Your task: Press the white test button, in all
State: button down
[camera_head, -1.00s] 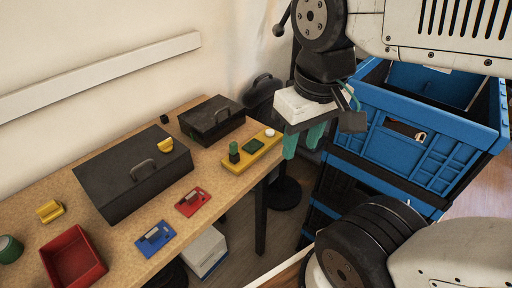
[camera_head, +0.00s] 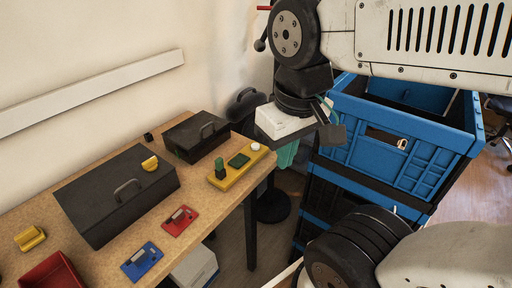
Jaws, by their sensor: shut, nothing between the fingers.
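The white test button (camera_head: 255,146) is a small round cap at the right end of a yellow base (camera_head: 232,178) on the wooden table. A green square piece (camera_head: 239,160) and an upright dark green block (camera_head: 219,169) sit on the same base. My gripper (camera_head: 286,158) has teal fingers pointing down. It appears just right of the button and the table's corner, apart from the button in the picture. Its fingers are together and empty; their tips are partly hidden by the arm's bracket.
A red card (camera_head: 180,221), a blue card (camera_head: 142,262) and a red tray (camera_head: 50,275) lie on the wooden table (camera_head: 209,205). Stacked blue crates (camera_head: 390,150) stand to the right of the arm.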

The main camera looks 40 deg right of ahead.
aim_at(255, 146)
jog(key=k, duration=1.25)
jog(key=u, duration=0.75)
jog(key=i, duration=1.5)
jog(key=z, duration=0.3)
